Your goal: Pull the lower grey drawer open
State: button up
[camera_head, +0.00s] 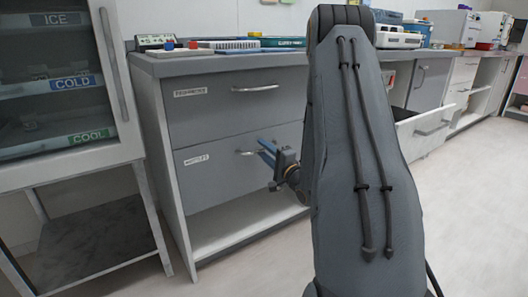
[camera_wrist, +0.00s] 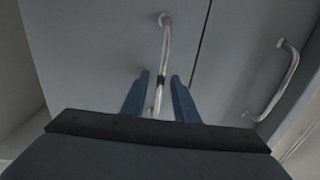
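The lower grey drawer (camera_head: 215,180) sits under the upper grey drawer in the cabinet, its front looking flush and closed. Its metal bar handle (camera_head: 243,153) is partly hidden behind my gripper (camera_head: 266,150). In the wrist view, my gripper (camera_wrist: 159,100) has its two blue fingers apart. The lower drawer's handle (camera_wrist: 166,45) runs lengthwise into the gap between them. The fingers stand on either side of the bar, with visible space on both sides. I cannot tell whether either finger touches it.
The upper grey drawer (camera_head: 235,100) is closed; its handle (camera_wrist: 280,85) is right of my fingers in the wrist view. An open shelf (camera_head: 235,225) lies below. A glass-fronted cabinet (camera_head: 60,85) stands left. A white drawer (camera_head: 425,128) juts out at right. The floor in front is clear.

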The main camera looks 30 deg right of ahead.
grip_shut()
dwell(1.3)
